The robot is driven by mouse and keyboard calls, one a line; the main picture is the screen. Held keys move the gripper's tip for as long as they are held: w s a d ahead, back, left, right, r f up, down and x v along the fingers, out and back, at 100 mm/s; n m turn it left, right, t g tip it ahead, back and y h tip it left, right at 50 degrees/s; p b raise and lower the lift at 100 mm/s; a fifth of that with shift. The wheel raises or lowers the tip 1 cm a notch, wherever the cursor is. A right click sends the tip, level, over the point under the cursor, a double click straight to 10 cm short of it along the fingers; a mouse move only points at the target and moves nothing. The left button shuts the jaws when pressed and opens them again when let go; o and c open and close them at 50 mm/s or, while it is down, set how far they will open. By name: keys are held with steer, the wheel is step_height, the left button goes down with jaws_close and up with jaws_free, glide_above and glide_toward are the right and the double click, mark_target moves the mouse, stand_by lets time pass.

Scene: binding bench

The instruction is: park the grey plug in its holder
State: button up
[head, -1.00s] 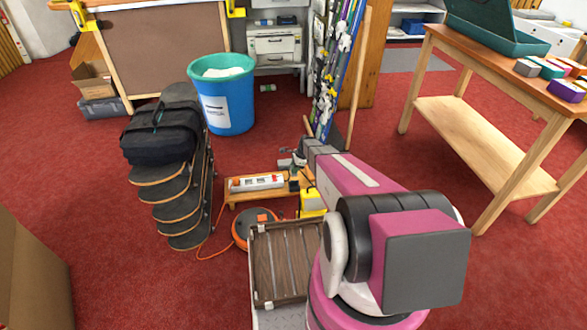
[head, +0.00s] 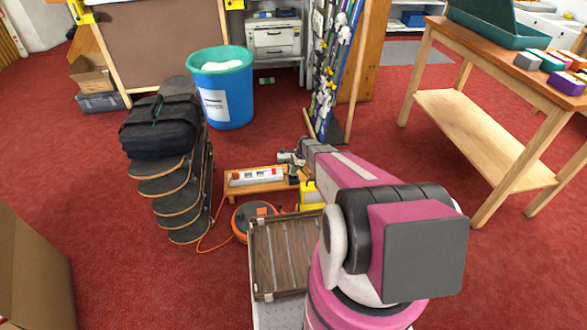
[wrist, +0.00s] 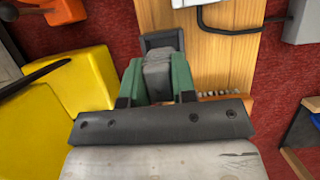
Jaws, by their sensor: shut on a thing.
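The grey plug (wrist: 158,75) is between the green fingers of my gripper (wrist: 157,82) in the wrist view, and they are shut on it. A dark grey square-edged piece that looks like the holder (wrist: 162,38) stands right at the plug's far end, on the wooden board. I cannot tell whether the plug is inside it or only over it. In the head view my gripper (head: 292,172) is small, at the right end of the low wooden bench (head: 232,192); the plug cannot be made out there.
A white power strip (head: 257,177) lies on the low bench. A yellow object (head: 308,196) stands close by and fills the left of the wrist view (wrist: 75,85). An orange cable reel (head: 250,218), stacked skateboards (head: 175,205) and a slatted brown case (head: 283,258) surround the bench.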

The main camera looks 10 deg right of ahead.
steer(key=shift+f, duration=2.25)
stand_by(4.4)
steer(key=o, duration=1)
steer(key=shift+c, duration=0.2)
